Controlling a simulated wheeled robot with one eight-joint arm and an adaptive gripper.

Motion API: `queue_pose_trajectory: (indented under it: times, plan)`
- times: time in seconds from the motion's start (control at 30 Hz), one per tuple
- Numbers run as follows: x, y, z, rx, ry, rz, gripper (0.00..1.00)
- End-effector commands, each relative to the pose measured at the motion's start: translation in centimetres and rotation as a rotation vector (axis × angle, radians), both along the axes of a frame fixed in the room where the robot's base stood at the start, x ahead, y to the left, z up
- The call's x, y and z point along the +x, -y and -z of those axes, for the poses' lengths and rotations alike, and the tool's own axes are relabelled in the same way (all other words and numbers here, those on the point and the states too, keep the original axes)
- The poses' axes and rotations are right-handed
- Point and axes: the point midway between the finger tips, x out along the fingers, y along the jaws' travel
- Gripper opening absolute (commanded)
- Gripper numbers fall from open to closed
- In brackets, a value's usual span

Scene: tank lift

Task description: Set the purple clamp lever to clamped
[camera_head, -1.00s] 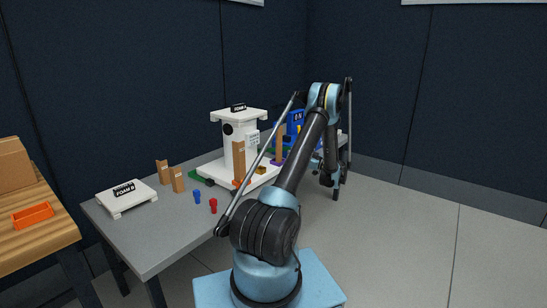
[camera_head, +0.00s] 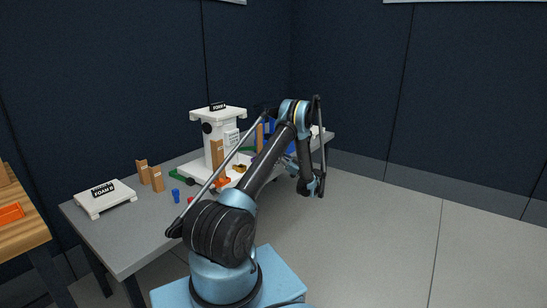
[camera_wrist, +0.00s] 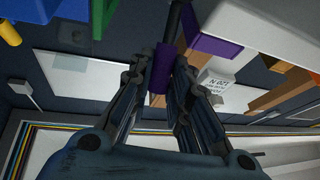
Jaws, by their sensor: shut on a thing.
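The purple grip of the clamp lever (camera_wrist: 162,68) is at the top centre of the wrist view, on a black rod that runs up out of the picture. My gripper (camera_wrist: 163,76) is shut on this purple grip, with a finger at each side. A purple block (camera_wrist: 211,45) sits at the edge of the white base (camera_wrist: 260,18), to the right of the lever. In the head view my gripper (camera_head: 310,186) hangs beyond the table's right side; the lever cannot be made out there.
A white stand (camera_head: 217,116) rises from the white base on the grey table (camera_head: 130,240). Tan blocks (camera_head: 157,182), a blue peg (camera_head: 176,195) and a white FOAM B tray (camera_head: 105,199) are to its left. A blue thing (camera_wrist: 60,15) and a green part (camera_wrist: 103,18) are near the lever. Floor right of the table is clear.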

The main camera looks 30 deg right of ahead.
Motion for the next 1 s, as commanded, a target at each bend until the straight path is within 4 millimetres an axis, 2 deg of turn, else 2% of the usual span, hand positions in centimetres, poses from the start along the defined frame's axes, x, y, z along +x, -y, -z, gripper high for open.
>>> queue_pose_trajectory:
  times: [0.13, 0.17, 0.2, 0.6, 0.77, 1.0]
  plan:
    - [0.2, 0.2, 0.2, -0.002, -0.005, 0.006, 0.0]
    - [0.2, 0.2, 0.2, -0.002, -0.005, 0.006, 0.2]
    - [0.2, 0.2, 0.2, -0.002, -0.005, 0.006, 0.26]
    - [-0.5, 0.5, 0.4, -0.002, -0.003, 0.003, 0.26]
    - [-2.2, 1.7, 1.3, -0.002, -0.003, 0.005, 0.26]
    - [-5.6, 4.2, 3.2, -0.002, -0.004, 0.005, 0.26]
